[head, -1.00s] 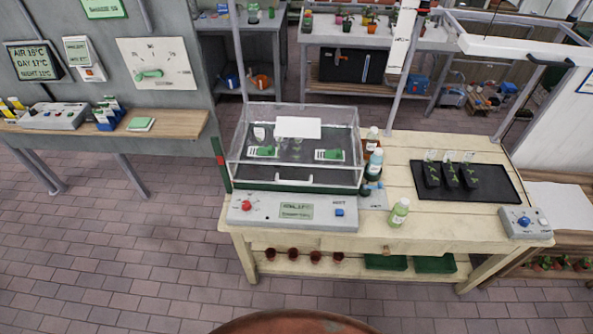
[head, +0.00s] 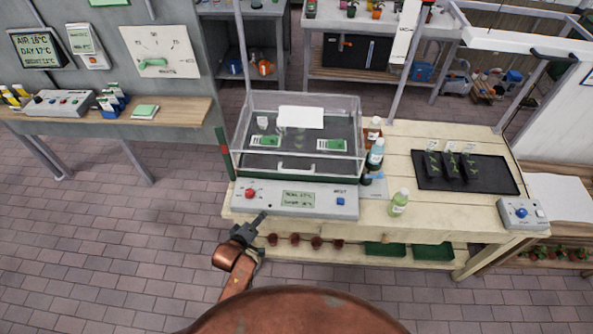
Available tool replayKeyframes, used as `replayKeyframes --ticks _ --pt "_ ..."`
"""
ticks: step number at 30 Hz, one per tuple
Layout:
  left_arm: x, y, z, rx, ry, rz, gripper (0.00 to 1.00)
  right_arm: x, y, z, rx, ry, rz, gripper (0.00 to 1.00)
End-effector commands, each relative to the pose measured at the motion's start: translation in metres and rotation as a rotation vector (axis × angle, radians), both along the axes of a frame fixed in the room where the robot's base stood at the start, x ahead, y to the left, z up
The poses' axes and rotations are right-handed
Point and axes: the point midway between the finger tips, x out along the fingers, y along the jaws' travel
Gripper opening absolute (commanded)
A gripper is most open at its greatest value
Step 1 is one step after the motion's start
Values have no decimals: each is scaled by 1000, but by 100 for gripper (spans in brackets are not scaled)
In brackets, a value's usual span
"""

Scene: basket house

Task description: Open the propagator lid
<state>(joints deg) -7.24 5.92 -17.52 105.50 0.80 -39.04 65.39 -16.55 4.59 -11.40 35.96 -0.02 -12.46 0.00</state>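The propagator (head: 240,165) is a clear box on the left of the wooden bench. Its transparent lid (head: 345,105) is down, with a white label on top and a pale handle (head: 298,168) along the front edge. Green-and-white items and seedlings show inside through the lid. The grey control panel (head: 320,212) with a red knob is in front of it. My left gripper (head: 262,218) is at the panel's lower front edge, below and to the left of the handle, apart from the lid. Its fingers are small and dark, so its opening is unclear. My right gripper is not in view.
Several bottles (head: 376,155) stand close by the propagator's right side, and a green bottle (head: 399,203) stands near the bench front. A black tray (head: 430,182) with seedlings is farther right. A grey switch box (head: 523,215) sits at the right corner. Pots stand on the shelf below.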

Motion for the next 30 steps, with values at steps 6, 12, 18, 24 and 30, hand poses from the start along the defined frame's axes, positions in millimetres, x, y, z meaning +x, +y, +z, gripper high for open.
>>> replayKeyframes --ticks 6,12,18,24,30 --pt "32 -29 51 -179 -77 42 17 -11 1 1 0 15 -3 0" --pt "65 -63 82 -383 -137 65 17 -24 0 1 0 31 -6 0" --pt "90 -93 111 -567 -175 68 17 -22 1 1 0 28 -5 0" --pt "107 -106 116 -622 -181 68 17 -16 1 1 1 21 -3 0" --pt "136 -118 110 -621 -181 67 17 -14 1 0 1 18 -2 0"
